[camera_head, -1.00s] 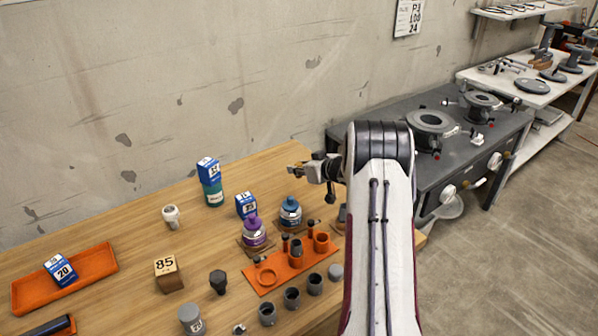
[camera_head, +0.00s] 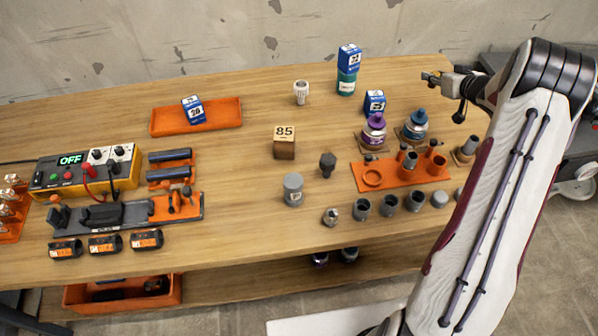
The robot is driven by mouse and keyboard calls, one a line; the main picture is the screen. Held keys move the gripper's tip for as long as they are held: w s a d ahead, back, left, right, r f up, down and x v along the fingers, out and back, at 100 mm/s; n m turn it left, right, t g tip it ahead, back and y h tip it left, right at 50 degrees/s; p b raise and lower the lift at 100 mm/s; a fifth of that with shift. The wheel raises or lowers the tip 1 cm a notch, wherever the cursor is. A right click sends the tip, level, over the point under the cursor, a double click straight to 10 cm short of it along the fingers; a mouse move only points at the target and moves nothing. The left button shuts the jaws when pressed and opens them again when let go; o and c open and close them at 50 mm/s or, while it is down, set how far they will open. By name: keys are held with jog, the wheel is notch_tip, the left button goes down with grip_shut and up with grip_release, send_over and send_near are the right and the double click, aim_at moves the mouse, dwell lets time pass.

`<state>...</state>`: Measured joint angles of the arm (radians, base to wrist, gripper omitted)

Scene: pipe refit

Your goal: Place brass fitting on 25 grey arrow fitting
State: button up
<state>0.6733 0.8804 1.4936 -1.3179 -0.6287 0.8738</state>
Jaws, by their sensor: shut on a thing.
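My gripper (camera_head: 436,78) is at the upper right, above the back right of the table. It points left and is shut on a small brass fitting (camera_head: 427,76), which shows at its tip. A grey cylindrical fitting (camera_head: 293,189) with a small label stands upright in the middle of the table, down and left of my gripper. A pale grey fitting (camera_head: 301,92) stands near the back. Their markings are too small to read, so I cannot tell which is the 25 arrow fitting.
A wooden block (camera_head: 285,142) marked 85 and a black bolt-like piece (camera_head: 327,165) stand mid-table. Bare wood surrounds them.

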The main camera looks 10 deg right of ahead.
jog(key=s+a+r+n+g+y, duration=0.1)
jog(key=a+r+n+y, duration=0.25)
jog(key=a, duration=0.95)
jog(key=s+a+r+n+g+y, duration=0.15)
jog(key=a+r, duration=0.35)
jog(key=a, duration=0.7)
jog(key=s+a+n+g+y, duration=0.6)
jog(key=s+a+n, duration=0.2)
jog(key=s+a, duration=1.3)
jog(key=shift+s+f+n, duration=0.35)
jog(key=shift+s+n, duration=0.05)
jog(key=shift+s, duration=0.6)
jog(key=shift+f, duration=0.1)
jog(key=shift+f, duration=2.8)
jog(key=shift+f, duration=0.1)
